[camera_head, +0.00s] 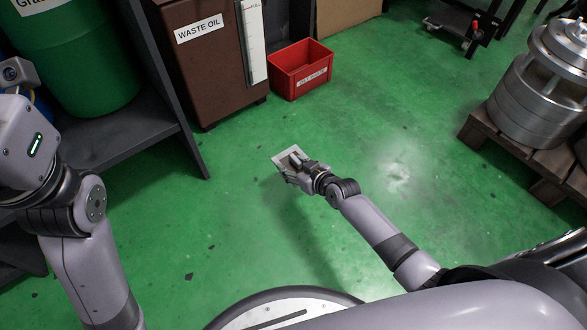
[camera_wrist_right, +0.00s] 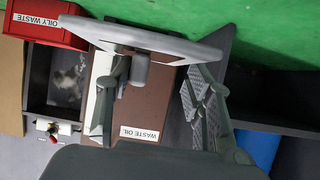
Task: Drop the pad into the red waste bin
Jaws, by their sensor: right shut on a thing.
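The pad (camera_head: 287,155) is a thin, flat, pale grey piece. My right gripper (camera_head: 297,168) is shut on it and holds it over the green floor. In the right wrist view the pad (camera_wrist_right: 180,45) shows nearly edge-on as a grey slab across the gripper's fingers (camera_wrist_right: 160,80). The red waste bin (camera_head: 288,84) is an open-topped box on the floor, ahead of and apart from the gripper. It also shows in the right wrist view (camera_wrist_right: 35,33) at the upper left, labelled OILY WASTE. My left arm is at the left; its gripper is out of view.
A brown waste oil cabinet (camera_head: 208,80) stands just left of the bin. A dark shelf (camera_head: 130,140) with a green drum (camera_head: 85,70) is further left. A pallet (camera_head: 555,165) with metal parts (camera_head: 530,105) is at the right. The floor between gripper and bin is clear.

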